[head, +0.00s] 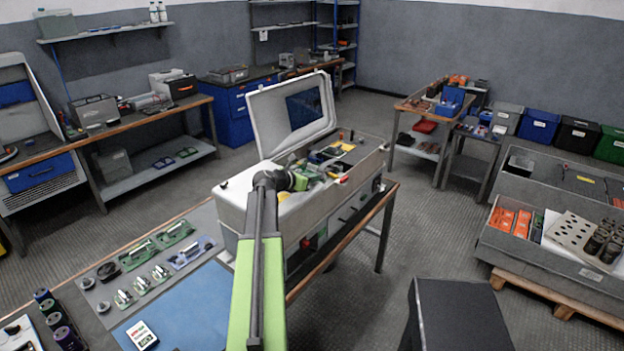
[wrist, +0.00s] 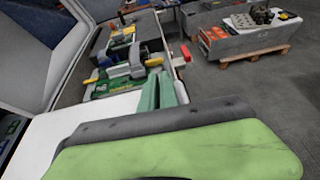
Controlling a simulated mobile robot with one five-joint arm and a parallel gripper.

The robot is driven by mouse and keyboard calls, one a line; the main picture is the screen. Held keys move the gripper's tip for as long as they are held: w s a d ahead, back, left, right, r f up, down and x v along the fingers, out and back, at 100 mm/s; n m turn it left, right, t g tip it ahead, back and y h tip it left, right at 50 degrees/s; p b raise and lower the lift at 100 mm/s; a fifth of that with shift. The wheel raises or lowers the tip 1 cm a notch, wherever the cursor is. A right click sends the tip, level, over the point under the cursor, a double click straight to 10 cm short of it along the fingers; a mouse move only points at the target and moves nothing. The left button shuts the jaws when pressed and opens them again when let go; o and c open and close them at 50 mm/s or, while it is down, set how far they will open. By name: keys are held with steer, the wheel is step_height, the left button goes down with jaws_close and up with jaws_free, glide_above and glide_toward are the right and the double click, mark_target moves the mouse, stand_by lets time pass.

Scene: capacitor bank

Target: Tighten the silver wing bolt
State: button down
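The cabinet (head: 300,213) is a pale grey box on a bench, with its lid (head: 277,112) raised. Its open bay (wrist: 122,62) holds green, yellow and grey parts in the wrist view. I cannot make out the silver wing bolt for certain among these small parts. My gripper (head: 300,179) is over the cabinet top, at the near side of the open bay. Its green fingers (wrist: 163,91) stand close together in the wrist view. I cannot tell whether they are open or shut, and nothing is clearly seen between them.
The raised lid stands behind and left of my gripper. The near bench carries a blue mat (head: 180,310) and several green-based parts. A crate (head: 545,250) on a pallet stands at the right, and a dark box (head: 458,315) at the front. Floor between them is clear.

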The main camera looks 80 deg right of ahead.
steer(key=shift+d+m, duration=0.2)
steer(key=shift+m, duration=0.1)
steer(key=shift+w+d+m+g+y, duration=0.15)
steer(key=shift+m+g+y, duration=0.35)
steer(key=shift+g, duration=0.3)
steer(key=shift+m+g+y, duration=0.9)
steer(key=shift+m+y, duration=0.2)
steer(key=shift+m, duration=0.1)
steer(key=m+g+y, duration=0.1)
steer(key=m+y, duration=0.2)
steer(key=shift+g, duration=0.4)
steer(key=shift+m+g+y, duration=0.4)
steer(key=shift+m+y, duration=0.5)
steer(key=shift+y, duration=0.1)
steer(key=shift+m+y, duration=0.3)
steer(key=c, duration=1.6)
jaws_free()
